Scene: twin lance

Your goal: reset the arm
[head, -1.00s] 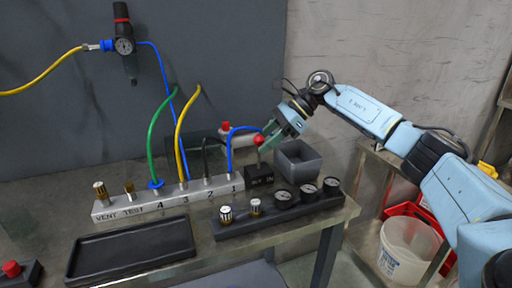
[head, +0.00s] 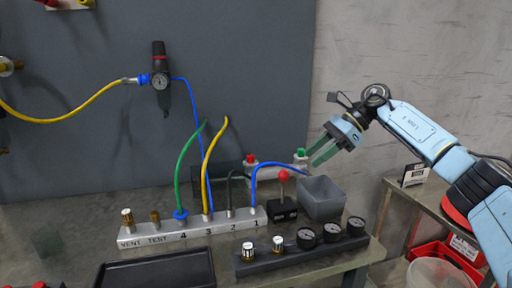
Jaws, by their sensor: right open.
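My right gripper (head: 317,158) hangs in the air at the end of the light blue right arm (head: 415,128), with its grey-green fingers pointing down and left. It is open and I see nothing between its fingers. It is above and to the right of a red-knobbed lever (head: 283,177) on a black box (head: 283,211), clear of the knob in the picture. The grey open bin (head: 322,198) shows below the gripper. My left gripper is not in view.
A numbered manifold (head: 195,227) with green, yellow, black and blue hoses stands on the bench. In front are a gauge block (head: 300,256) and a black tray (head: 157,270). A regulator (head: 160,80) hangs on the wall panel. A side table (head: 432,205) stands right.

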